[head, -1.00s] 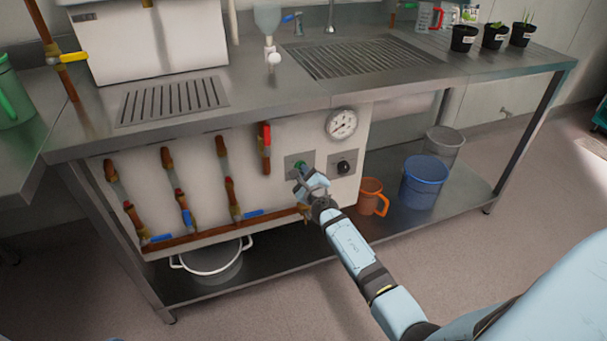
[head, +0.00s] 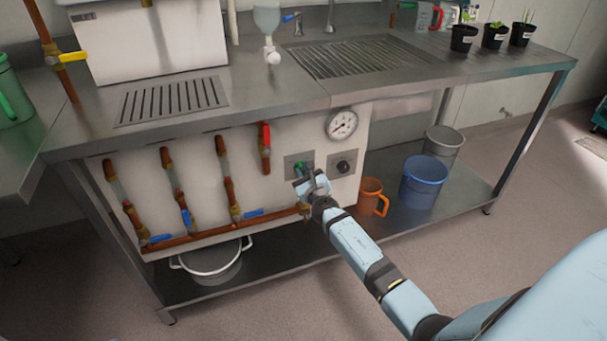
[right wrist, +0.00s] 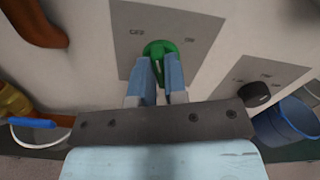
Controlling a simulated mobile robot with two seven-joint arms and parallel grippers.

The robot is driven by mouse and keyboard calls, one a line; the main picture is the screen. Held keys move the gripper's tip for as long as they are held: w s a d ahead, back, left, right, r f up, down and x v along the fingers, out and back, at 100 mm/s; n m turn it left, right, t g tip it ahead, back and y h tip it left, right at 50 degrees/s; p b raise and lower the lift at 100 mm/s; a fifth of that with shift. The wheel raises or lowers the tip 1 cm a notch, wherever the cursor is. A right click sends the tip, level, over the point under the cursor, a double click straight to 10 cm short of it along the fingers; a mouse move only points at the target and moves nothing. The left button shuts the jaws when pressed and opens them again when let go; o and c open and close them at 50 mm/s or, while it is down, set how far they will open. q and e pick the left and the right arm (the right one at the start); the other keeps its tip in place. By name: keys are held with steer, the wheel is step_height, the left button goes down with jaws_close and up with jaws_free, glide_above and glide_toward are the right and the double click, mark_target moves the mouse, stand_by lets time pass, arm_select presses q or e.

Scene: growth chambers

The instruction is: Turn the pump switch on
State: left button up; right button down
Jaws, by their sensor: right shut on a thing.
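The pump switch is a green knob (right wrist: 160,48) on a grey plate (right wrist: 185,28) on the white panel; in the head view the green knob (head: 301,167) shows just above my gripper. My right gripper (right wrist: 160,62) is shut on the green knob, one finger on each side of it. It also shows in the head view (head: 306,175), in front of the plate. A pale mark lies along the knob's face between the fingers. Lettering on the plate is too small to read surely. My left gripper is not in view.
A black knob (head: 343,167) on its own plate sits just right of the switch, under a round gauge (head: 341,124). Copper pipes with valves (head: 228,190) run to the left. An orange jug (head: 371,197) and blue bucket (head: 423,182) stand on the lower shelf.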

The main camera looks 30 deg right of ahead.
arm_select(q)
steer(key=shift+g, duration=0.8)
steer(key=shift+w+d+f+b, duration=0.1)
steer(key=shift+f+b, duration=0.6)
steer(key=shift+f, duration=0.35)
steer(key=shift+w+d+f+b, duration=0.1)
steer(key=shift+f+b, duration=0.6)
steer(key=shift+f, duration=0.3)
arm_select(e)
steer(key=shift+s+d+f+m, duration=0.1)
steer(key=shift+d+m, duration=0.05)
steer(key=shift+m, duration=3.05)
steer(key=shift+d+f+m, duration=0.1)
steer(key=shift+d+m, duration=0.05)
steer(key=shift+m, duration=3.05)
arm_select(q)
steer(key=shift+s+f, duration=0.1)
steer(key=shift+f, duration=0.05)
arm_select(e)
steer(key=c, duration=1.1)
jaws_free()
steer(key=shift+r, duration=0.1)
steer(key=shift+c, duration=0.2)
steer(key=shift+s, duration=0.1)
